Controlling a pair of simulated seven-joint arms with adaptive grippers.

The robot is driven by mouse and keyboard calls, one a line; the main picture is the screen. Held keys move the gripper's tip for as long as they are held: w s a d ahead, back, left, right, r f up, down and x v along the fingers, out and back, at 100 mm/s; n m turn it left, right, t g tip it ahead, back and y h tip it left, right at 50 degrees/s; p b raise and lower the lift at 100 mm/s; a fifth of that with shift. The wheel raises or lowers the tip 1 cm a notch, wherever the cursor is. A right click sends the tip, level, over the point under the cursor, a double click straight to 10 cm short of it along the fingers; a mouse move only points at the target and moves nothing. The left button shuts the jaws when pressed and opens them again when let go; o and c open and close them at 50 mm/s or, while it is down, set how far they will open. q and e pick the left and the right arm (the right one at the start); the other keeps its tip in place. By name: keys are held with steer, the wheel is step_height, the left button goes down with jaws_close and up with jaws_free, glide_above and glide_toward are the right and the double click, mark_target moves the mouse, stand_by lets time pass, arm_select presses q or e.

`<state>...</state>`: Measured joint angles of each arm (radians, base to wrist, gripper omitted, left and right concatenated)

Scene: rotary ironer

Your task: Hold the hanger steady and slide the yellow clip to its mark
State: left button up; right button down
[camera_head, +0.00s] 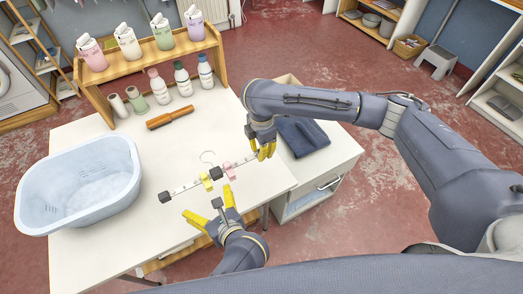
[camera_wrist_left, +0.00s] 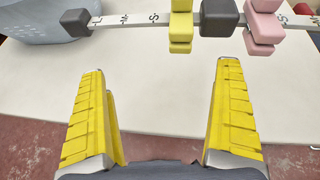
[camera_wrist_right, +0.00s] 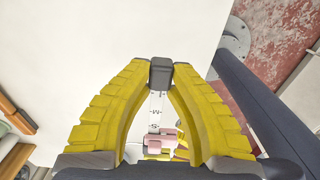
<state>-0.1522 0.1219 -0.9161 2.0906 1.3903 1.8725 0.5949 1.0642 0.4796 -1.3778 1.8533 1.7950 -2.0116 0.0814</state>
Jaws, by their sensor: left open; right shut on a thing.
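The hanger (camera_head: 185,189) is a pale bar marked with letters, with dark end blocks, a dark middle block (camera_wrist_left: 219,18) and a hook (camera_head: 208,157). The yellow clip (camera_head: 207,182) sits on the bar just left of the middle block; in the left wrist view the yellow clip (camera_wrist_left: 181,25) is between the S mark and that block. The pink clip (camera_wrist_left: 263,25) is on the other side. My left gripper (camera_head: 210,205) is open and empty, on the near side of the bar. My right gripper (camera_wrist_right: 160,70) is shut on the hanger's right end block (camera_wrist_right: 161,76).
A pale blue tub (camera_head: 78,187) stands left of the hanger on the white table (camera_head: 165,235). A brown-handled tool (camera_head: 170,118), bottles (camera_head: 183,80) and a wooden shelf (camera_head: 150,58) are behind. Folded dark cloth (camera_head: 303,136) lies on the cabinet at right.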

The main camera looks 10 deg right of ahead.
glide_above(261, 170)
step_height(261, 170, down, 7)
steer(key=shift+d+r, duration=0.1)
stand_by(0.6)
steer(key=shift+f, duration=1.25)
steer(key=shift+f, duration=0.2)
steer(key=c, duration=1.5)
jaws_free()
steer(key=shift+r, duration=0.35)
jaws_close()
